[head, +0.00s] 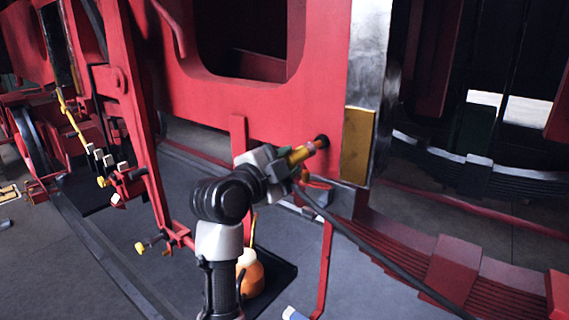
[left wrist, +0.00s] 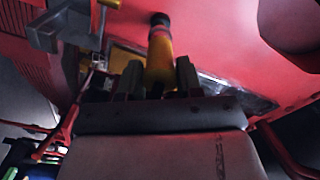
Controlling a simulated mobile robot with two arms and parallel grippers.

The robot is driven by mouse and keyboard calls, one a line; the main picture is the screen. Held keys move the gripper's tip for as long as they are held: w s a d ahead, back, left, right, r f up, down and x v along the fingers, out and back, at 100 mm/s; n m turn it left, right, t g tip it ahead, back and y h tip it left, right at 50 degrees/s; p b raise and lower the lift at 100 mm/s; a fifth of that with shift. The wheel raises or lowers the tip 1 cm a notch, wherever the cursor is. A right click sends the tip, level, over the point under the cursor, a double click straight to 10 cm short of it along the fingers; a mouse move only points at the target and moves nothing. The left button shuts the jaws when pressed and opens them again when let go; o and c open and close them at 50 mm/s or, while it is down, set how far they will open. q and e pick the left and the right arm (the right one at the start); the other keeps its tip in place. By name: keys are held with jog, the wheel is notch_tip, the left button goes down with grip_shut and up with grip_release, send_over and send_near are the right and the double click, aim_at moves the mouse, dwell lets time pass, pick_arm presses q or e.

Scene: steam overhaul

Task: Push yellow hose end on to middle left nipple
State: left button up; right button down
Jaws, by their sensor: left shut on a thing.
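My left gripper (head: 287,169) is shut around a yellow hose end (head: 299,155) with an orange-red front part. The hose end points up and right at a dark round fitting (head: 322,141) on the red frame plate, which I take for the nipple. The front of the hose end meets or nearly meets this fitting; I cannot tell how far it is on. In the left wrist view, the yellow hose end (left wrist: 160,63) stands between the two fingers, with the dark fitting (left wrist: 160,19) at its far end. My right gripper is not in view.
The red frame (head: 255,110) stands close in front of the gripper, with a yellow plate (head: 357,146) to the right. A dark slanted rod or hose (head: 385,252) runs below the gripper. An orange container (head: 250,275) stands on the dark floor mat beside my arm.

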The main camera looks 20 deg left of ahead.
aim_at(296, 157)
pick_arm(q)
jog(key=shift+w+d+r, duration=0.1)
jog(key=shift+w+d, duration=0.05)
jog(key=shift+w, duration=0.1)
dwell(0.4)
jog(key=shift+w, duration=0.1)
jog(key=shift+p+x, duration=0.3)
jog(key=shift+x, duration=0.65)
jog(key=shift+w+r, duration=0.1)
jog(key=shift+w, duration=0.05)
jog(key=shift+w+d, duration=0.1)
jog(key=shift+w, duration=0.05)
jog(key=o, duration=1.1)
jog(key=shift+w, duration=0.15)
